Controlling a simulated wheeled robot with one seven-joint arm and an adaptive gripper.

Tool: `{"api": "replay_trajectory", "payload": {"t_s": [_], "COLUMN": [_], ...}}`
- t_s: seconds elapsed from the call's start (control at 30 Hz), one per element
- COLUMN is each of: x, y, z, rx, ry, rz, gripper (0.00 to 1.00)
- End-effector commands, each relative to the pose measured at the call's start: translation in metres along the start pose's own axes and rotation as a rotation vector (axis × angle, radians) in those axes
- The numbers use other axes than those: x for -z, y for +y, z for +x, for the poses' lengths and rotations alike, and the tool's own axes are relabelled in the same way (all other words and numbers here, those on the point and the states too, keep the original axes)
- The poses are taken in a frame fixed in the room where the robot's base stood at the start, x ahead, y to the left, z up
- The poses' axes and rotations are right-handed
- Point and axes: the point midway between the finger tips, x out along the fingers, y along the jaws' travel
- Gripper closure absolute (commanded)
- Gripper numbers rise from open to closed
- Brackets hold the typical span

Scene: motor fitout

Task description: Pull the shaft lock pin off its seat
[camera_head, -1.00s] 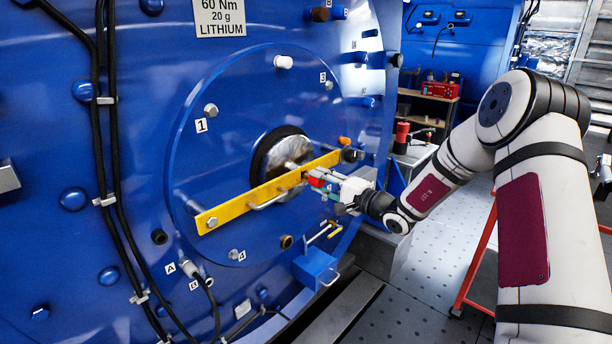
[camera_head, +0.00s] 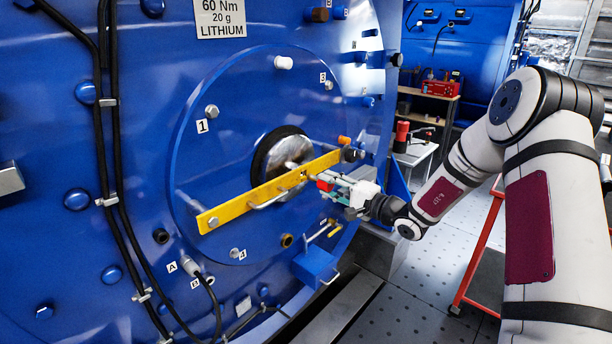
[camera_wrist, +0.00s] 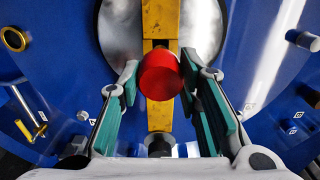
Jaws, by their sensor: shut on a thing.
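The shaft lock pin shows as a red round head (camera_head: 325,182) in front of the yellow bar (camera_head: 240,205), which crosses the shaft end on the blue motor face. My gripper (camera_head: 335,186) reaches in from the right and is shut on the red head. In the wrist view the red head (camera_wrist: 160,75) sits between the two teal finger pads (camera_wrist: 160,90), in front of the yellow bar (camera_wrist: 160,25). The head hides the pin's stem and seat there. In the head view it stands slightly off the bar.
A blue box (camera_head: 316,266) juts out below my gripper. A red-framed cart (camera_head: 481,245) stands to the right. Open floor (camera_head: 415,295) lies in front.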

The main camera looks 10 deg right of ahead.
Motion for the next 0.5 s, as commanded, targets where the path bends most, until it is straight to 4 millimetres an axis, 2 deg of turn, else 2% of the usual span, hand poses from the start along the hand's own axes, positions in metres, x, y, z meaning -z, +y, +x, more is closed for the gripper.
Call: {"api": "replay_trajectory", "payload": {"t_s": [0.5], "x": [0.0005], "y": [-0.0008], "z": [-0.0068], "rx": [0.001], "ry": [0.001], "rz": [-0.001], "gripper": [1.00]}}
